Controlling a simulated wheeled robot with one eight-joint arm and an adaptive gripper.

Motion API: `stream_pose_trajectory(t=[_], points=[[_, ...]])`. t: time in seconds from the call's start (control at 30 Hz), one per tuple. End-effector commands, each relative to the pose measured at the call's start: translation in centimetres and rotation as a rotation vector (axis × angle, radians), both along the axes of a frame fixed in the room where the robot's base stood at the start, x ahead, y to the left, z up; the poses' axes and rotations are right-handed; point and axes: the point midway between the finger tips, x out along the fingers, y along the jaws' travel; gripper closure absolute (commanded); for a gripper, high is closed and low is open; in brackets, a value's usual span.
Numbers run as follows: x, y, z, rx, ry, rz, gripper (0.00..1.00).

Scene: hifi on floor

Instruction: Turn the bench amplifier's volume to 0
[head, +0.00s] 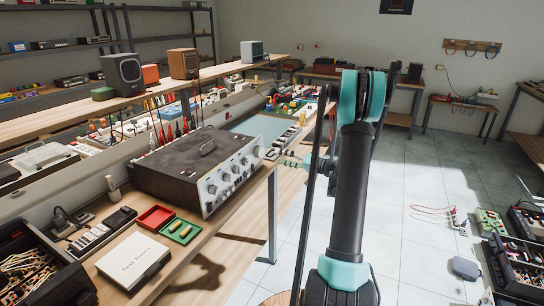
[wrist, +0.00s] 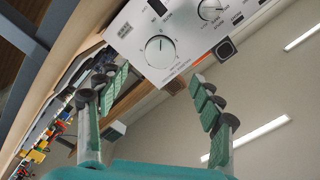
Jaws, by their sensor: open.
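The bench amplifier (head: 165,170) is a dark box with a silver front panel. It stands on the wooden bench in the head view, its knobs facing right. In the wrist view its white panel (wrist: 185,60) shows a large round white knob (wrist: 160,51) with a dark pointer line and scale marks around it. A second dial (wrist: 210,9) is partly cut off by the top edge. In the head view my gripper (head: 288,162) is near the panel's far end.
A red tray (head: 155,217), a green tray (head: 182,231) and a white box (head: 133,257) lie on the bench in front of the amplifier. Probes and tools stand behind it.

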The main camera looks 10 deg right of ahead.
Motion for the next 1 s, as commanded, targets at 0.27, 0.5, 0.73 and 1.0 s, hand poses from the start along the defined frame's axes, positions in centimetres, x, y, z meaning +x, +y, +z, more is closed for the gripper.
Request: stream_pose_trajectory(t=[0.27, 0.5, 0.73, 1.0], points=[[-1.9, -2.5, 0.0, 0.0, 0.0, 0.0, 0.34], [-2.1, -2.8, 0.0, 0.0, 0.0, 0.0, 0.34], [-2.3, -2.1, 0.1, -0.014, 0.016, 0.005, 0.34], [-6.2, 3.8, -0.4, -0.19, 0.2, 0.037, 0.34]])
